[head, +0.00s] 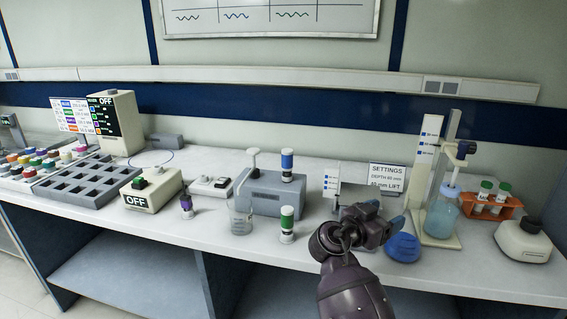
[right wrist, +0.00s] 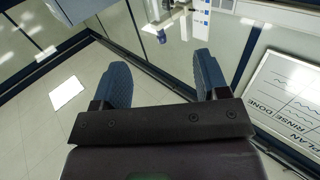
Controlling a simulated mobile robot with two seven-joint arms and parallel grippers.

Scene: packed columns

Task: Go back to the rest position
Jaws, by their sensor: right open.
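My right gripper (head: 385,212) hangs above the bench in the right half of the head view, in front of the white stand. In the right wrist view its two blue fingers (right wrist: 160,88) are wide apart with nothing between them. A blue column (head: 287,165) stands upright in the grey block (head: 262,196). A green column (head: 287,224) stands upright on the bench in front of the block. A purple column (head: 186,206) stands near the "OFF" box. My left gripper is not in view.
Farther right are a tall stand with a bottle (head: 441,215) and an orange rack (head: 491,208). A glass beaker (head: 240,219) stands left of the green column.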

